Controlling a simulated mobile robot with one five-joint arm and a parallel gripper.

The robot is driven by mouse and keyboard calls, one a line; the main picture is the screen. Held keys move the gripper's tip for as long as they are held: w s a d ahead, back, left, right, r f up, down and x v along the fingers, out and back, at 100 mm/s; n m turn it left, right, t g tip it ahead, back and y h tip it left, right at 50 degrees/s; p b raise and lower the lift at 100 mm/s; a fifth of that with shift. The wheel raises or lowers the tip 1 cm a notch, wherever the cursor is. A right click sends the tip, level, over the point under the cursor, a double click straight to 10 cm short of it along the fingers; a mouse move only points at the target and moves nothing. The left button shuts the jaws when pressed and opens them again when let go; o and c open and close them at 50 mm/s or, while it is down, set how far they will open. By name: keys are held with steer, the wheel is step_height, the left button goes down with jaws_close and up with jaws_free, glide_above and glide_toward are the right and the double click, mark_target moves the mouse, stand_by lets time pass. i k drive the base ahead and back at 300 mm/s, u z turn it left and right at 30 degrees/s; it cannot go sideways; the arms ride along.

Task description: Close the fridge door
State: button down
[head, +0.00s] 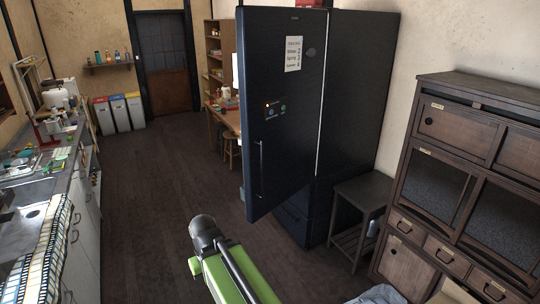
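The tall dark-blue fridge (355,110) stands right of centre in the head view. Its upper door (290,160) is partly open, swung out from the body toward the left and front, with its outer face showing. A pale vertical edge runs between door and body on the right. A slim vertical handle (260,168) is near the door's left edge. My green arm reaches up from the bottom, and its dark rounded end, my gripper (205,236), is below and left of the door's lower corner, apart from it in the picture. Its fingers cannot be made out.
Dark drawers (292,221) sit under the door. A small dark side table (362,194) and a wooden cabinet (450,180) stand to the right. A counter with a sink (30,218) runs along the left. The wooden floor (150,180) between is clear.

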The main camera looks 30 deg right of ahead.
mark_target(279, 58)
steer(key=i, duration=0.95)
steer(key=u, duration=0.05)
